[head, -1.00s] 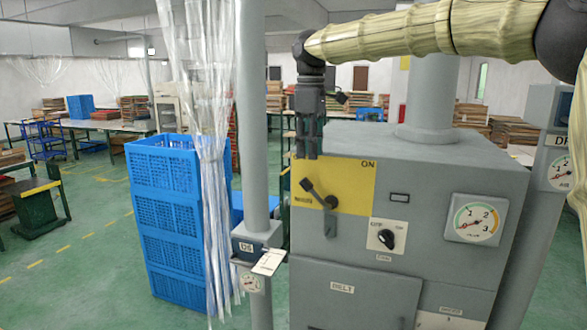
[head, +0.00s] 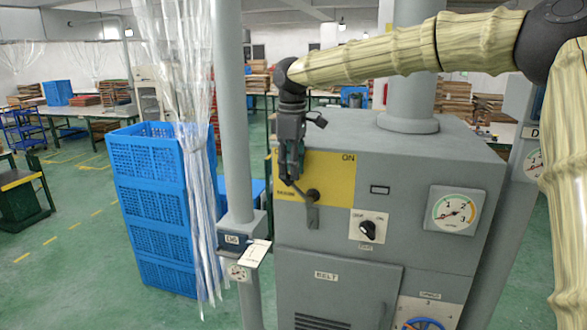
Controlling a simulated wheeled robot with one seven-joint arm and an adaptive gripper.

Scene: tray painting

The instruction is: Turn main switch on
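The main switch (head: 313,196) is a dark lever on a yellow plate (head: 335,178) marked ON at its top right, on the front of a grey machine cabinet (head: 440,160). From its pivot the lever's arm points up and left, and a grey piece hangs below the pivot. My gripper (head: 290,178) points down in front of the plate's left part, with its fingertips at the lever's outer end. The fingers overlap that end, so I cannot tell whether they touch it or how far apart they are.
A rotary knob (head: 367,228) and a round gauge (head: 455,211) are right of the plate. A grey pole (head: 231,120) with a small DS box (head: 236,236) stands close on the left. Stacked blue crates (head: 150,200) and a clear plastic curtain (head: 196,150) are beyond it.

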